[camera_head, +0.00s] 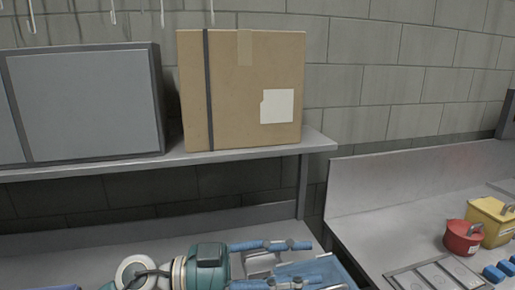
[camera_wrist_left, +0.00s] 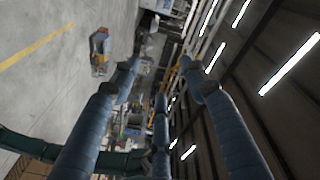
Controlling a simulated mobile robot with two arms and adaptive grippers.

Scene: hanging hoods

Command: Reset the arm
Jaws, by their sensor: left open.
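My left gripper (camera_head: 303,263) shows at the bottom centre of the head view, with its blue fingers pointing right. It is open and I see nothing held between the fingers. The left wrist view also shows the left gripper (camera_wrist_left: 158,76), its blue fingers spread apart with only the distant hall behind them. In the head view it is in front of the grey bench below the shelf; whether it touches anything there I cannot tell. My right gripper is in neither view.
A cardboard box (camera_head: 245,100) and a grey cabinet (camera_head: 85,105) stand on a grey shelf (camera_head: 230,155). At right, a red container (camera_head: 461,240) and a yellow container (camera_head: 490,222) stand on a grey worktop (camera_head: 385,230).

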